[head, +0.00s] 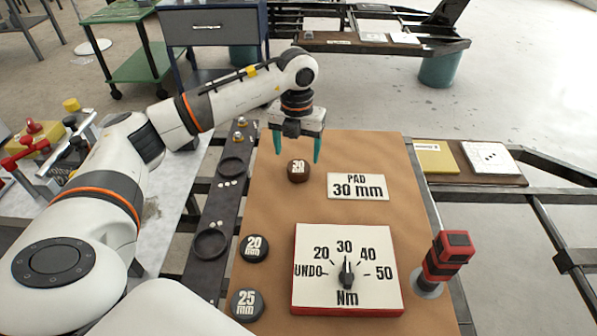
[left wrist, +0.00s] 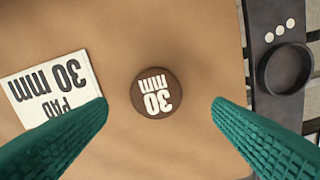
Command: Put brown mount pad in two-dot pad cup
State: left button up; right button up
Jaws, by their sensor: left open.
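The brown mount pad (head: 298,171), a round puck marked 30 mm, lies flat on the brown mat. It shows whole in the left wrist view (left wrist: 157,93). My left gripper (head: 297,158) is open above it, its green fingers (left wrist: 160,105) apart on either side and not touching it. A dark rail left of the mat holds round cups. The near cup (head: 210,245) has small white dots beside it, apparently two. The farther cup (head: 231,166) has three dots, clear in the left wrist view (left wrist: 285,70). Both cups look empty. My right gripper is not in view.
Black pads marked 20 mm (head: 254,248) and 25 mm (head: 247,304) lie along the mat's left edge. A PAD 30 mm card (head: 358,186), a red-edged dial board (head: 347,270) and a red-black object (head: 447,258) are to the right. The mat (head: 370,150) is clear around the pad.

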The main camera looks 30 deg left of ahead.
aim_at(299, 165)
pick_arm(q)
notch_tip(299, 165, down, 5)
jog(key=shift+w+d+f+b, duration=0.15)
jog(key=shift+b, duration=0.35)
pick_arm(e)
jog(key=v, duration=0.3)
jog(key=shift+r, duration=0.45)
pick_arm(q)
jog(key=c, duration=1.2)
